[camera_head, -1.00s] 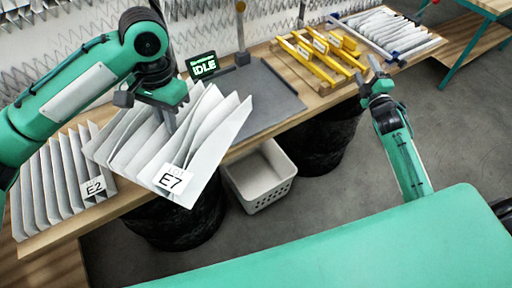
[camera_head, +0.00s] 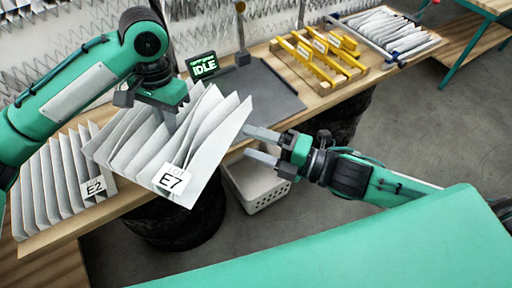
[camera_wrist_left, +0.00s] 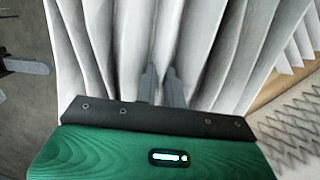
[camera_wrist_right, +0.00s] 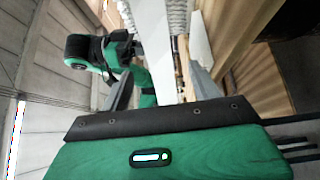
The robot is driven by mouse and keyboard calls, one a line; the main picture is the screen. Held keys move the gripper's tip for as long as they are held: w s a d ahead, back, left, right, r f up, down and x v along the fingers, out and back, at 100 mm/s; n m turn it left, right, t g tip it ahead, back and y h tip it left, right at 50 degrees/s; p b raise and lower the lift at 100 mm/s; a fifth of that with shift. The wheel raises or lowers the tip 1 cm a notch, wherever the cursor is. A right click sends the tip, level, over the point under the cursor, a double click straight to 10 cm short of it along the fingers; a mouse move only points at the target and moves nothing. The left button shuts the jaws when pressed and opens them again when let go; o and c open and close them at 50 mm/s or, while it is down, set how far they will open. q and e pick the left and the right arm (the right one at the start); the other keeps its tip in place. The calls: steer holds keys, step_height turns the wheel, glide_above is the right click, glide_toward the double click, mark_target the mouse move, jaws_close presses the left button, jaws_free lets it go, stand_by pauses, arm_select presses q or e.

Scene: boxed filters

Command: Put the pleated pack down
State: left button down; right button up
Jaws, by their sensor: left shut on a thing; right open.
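The white pleated pack labelled E7 (camera_head: 205,150) hangs tilted above the table's front edge in the head view. My left gripper (camera_head: 172,122) is shut on its pleats from above; its fingers (camera_wrist_left: 162,88) go in between the folds in the left wrist view. My right gripper (camera_head: 250,144) is open and empty, its fingers pointing left, just right of the pack's edge. The pack's edge (camera_wrist_right: 198,40) also shows ahead of the right fingers in the right wrist view. I cannot tell whether they touch it.
Another pleated pack, E2 (camera_head: 62,185), lies on the wooden table (camera_head: 132,196) at left. A dark grey plate (camera_head: 268,98) lies behind the held pack. Yellow frames (camera_head: 318,62) and a tray of pleats (camera_head: 388,32) are further right. A white basket (camera_head: 262,196) and black bins are below.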

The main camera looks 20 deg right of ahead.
mark_target(202, 135)
steer(key=shift+s+a, duration=0.4)
steer(key=shift+s, duration=0.1)
steer(key=x, duration=1.1)
steer(key=shift+w+a+f, duration=0.1)
steer(key=shift+w+a, duration=0.05)
steer(key=shift+a, duration=0.2)
arm_select(q)
steer(key=shift+d, duration=0.1)
steer(key=shift+s+d, duration=0.1)
arm_select(e)
steer(key=c, duration=1.1)
arm_select(q)
steer(key=c, duration=1.4)
jaws_free()
arm_select(e)
steer(key=shift+o, duration=0.2)
steer(key=shift+f, duration=0.1)
arm_select(q)
steer(key=shift+r, duration=0.1)
